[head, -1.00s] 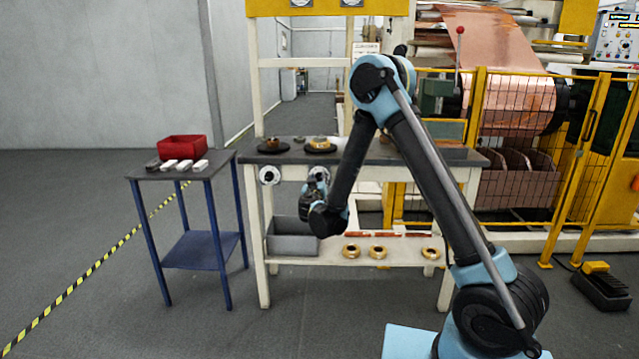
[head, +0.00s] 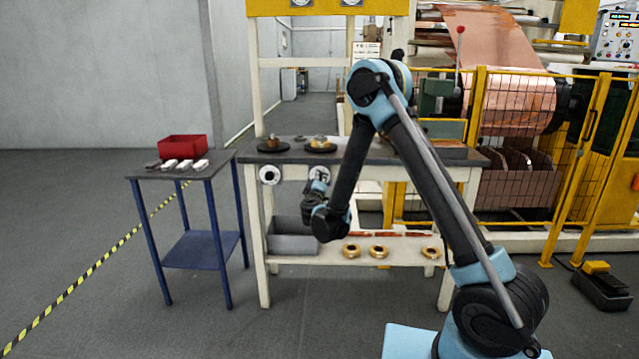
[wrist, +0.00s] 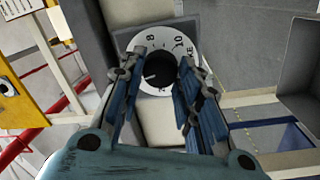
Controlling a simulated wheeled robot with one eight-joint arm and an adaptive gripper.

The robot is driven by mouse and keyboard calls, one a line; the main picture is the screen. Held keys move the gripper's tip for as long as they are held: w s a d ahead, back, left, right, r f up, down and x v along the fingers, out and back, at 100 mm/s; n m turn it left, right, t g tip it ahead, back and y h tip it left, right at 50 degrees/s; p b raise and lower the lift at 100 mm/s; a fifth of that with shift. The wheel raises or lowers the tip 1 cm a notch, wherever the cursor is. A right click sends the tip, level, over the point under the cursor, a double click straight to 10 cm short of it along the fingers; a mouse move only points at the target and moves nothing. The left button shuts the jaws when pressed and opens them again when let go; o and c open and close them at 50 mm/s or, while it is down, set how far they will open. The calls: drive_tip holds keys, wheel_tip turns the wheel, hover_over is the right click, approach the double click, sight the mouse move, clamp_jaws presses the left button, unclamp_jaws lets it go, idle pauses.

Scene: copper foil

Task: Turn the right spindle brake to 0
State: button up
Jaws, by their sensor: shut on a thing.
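The right spindle brake is a round white dial (wrist: 157,36) with a black knob (wrist: 160,70) at its middle, on the front of the workbench. In the wrist view the numbers 8 and 10 show at its upper edge. A small pale mark on the knob points to the left and slightly down. The fingers hide parts of the scale, and I cannot see the 0. In the head view the dial (head: 319,174) sits just above my gripper (head: 315,186). My gripper (wrist: 162,66) has one finger on each side of the knob and is shut on it.
The left brake dial (head: 270,175) is on the same bench front. The workbench (head: 385,174) carries two spindles above. A grey bin (head: 290,240) and several brass rings stand on its lower shelf. A blue side table (head: 203,249) with a red tray (head: 182,147) stands left.

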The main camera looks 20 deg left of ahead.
drive_tip(key=n+y, duration=0.1)
drive_tip(key=n, duration=1.2)
drive_tip(key=n+g+y, duration=0.1)
drive_tip(key=n, duration=1.2)
drive_tip(key=shift+w+d+f, duration=0.1)
drive_tip(key=shift+d+f, duration=0.05)
drive_tip(key=shift+n, duration=0.3)
drive_tip(key=o, duration=1.1)
drive_tip(key=shift+d, duration=0.1)
drive_tip(key=shift+v, duration=3.7)
